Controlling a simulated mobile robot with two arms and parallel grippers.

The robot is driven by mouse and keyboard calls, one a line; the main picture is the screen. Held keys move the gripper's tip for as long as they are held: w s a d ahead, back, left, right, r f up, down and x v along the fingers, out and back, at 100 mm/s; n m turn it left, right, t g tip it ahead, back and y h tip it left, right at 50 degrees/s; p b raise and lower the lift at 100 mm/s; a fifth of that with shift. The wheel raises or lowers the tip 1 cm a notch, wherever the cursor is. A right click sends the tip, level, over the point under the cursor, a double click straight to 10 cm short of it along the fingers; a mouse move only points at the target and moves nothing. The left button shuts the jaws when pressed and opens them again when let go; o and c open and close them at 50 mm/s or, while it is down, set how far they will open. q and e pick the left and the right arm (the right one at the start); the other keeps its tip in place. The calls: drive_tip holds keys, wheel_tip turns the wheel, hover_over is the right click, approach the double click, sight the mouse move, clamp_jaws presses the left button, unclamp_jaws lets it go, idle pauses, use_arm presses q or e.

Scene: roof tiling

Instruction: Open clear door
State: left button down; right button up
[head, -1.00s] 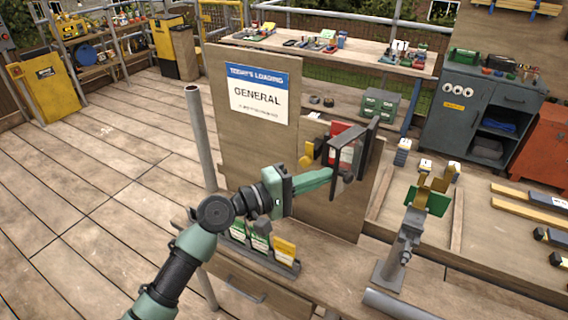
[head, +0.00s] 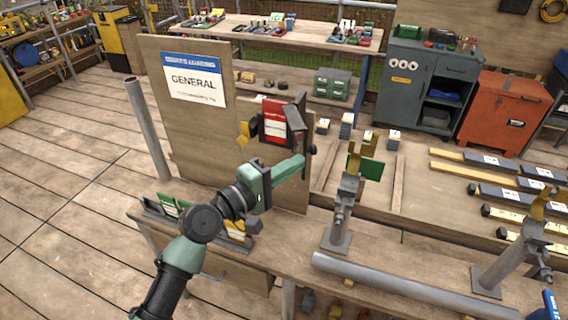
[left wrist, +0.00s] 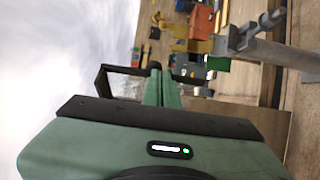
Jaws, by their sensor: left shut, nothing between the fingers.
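A wooden board (head: 190,125) stands upright on the bench in the head view. On its right part is a red and white item (head: 274,122), with a small yellow piece beside it. The dark-framed clear door (head: 296,120) stands out from the board just right of that item, seen nearly edge-on. In the left wrist view its dark frame (left wrist: 103,80) shows with pale sky through it. My left gripper (head: 304,164) is shut and empty, its tips low beside the door frame; contact cannot be told. My right gripper is not in view.
A grey pipe (head: 400,287) lies along the bench front, and grey clamp stands (head: 340,232) rise right of the board. A tilted rack of coloured cards (head: 160,212) is partly behind my left arm. A grey post (head: 147,130) stands at the board's left.

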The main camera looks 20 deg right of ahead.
use_arm(q)
drive_tip(key=shift+s+d, duration=0.25)
drive_tip(key=shift+d, duration=0.8)
